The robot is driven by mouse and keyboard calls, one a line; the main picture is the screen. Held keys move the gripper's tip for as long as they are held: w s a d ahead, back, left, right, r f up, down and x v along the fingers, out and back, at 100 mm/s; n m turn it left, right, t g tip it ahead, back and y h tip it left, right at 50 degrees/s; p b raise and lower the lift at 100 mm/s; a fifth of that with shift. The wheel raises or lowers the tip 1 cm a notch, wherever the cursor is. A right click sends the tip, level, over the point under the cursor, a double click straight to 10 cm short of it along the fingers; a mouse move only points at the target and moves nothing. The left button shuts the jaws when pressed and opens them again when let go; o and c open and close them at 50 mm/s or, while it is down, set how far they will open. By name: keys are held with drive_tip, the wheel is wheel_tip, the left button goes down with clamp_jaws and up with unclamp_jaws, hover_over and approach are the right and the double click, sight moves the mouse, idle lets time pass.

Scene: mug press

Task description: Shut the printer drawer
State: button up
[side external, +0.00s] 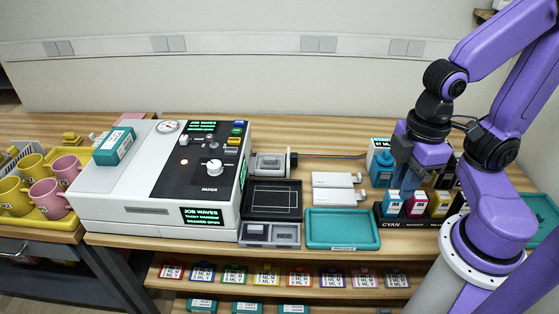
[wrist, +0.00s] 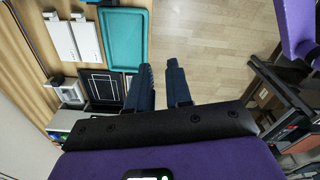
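The printer (side external: 155,185) is a large white machine with a black control panel, at left centre in the side view. Its black drawer (side external: 273,185), with a white outline on its floor, sticks out from the printer's right side and looks empty. The drawer also shows at left in the wrist view (wrist: 104,84). My gripper (side external: 404,186) points down at the right, above or in front of the ink bottles and well apart from the drawer. In the wrist view its two dark fingers (wrist: 160,70) stand apart with nothing between them.
A teal tray (side external: 342,243) and two white boxes (side external: 337,180) lie between the drawer and my gripper. Ink bottles (side external: 417,204) stand in a black rack near my gripper. A small grey unit (side external: 270,234) sits in front of the drawer. Mugs (side external: 45,194) stand far left.

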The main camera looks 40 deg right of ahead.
drive_tip(key=w+f+m, duration=0.1)
drive_tip(key=w, duration=0.1)
drive_tip(key=w+f+m+t, duration=0.1)
drive_tip(key=w+m, duration=0.1)
drive_tip(key=w, duration=0.1)
drive_tip(key=w+f+m, duration=0.1)
drive_tip(key=w+m, duration=0.1)
drive_tip(key=w, duration=0.1)
drive_tip(key=shift+a+f+y, duration=0.15)
drive_tip(key=shift+f+y, duration=0.05)
drive_tip(key=shift+y, duration=0.2)
clamp_jaws()
drive_tip(key=w+d+f+m+t, duration=0.3)
drive_tip(key=w+d+f+m, duration=0.1)
drive_tip(key=w+d+m, duration=0.35)
drive_tip(key=w+d+f+m+t, duration=0.3)
drive_tip(key=w+d+f+m, duration=0.1)
drive_tip(key=w+d+m, duration=0.4)
drive_tip(key=shift+n+h, duration=0.25)
drive_tip(key=shift+h, duration=0.05)
drive_tip(key=x, duration=0.6)
drive_tip(key=w+x, duration=0.1)
drive_tip(key=x, duration=0.3)
drive_tip(key=shift+a+r, duration=0.4)
drive_tip(key=w+a, duration=0.2)
drive_tip(key=shift+w+f, duration=0.2)
drive_tip(key=shift+w, duration=0.05)
drive_tip(key=shift+w+a, duration=0.4)
drive_tip(key=shift+a, duration=0.05)
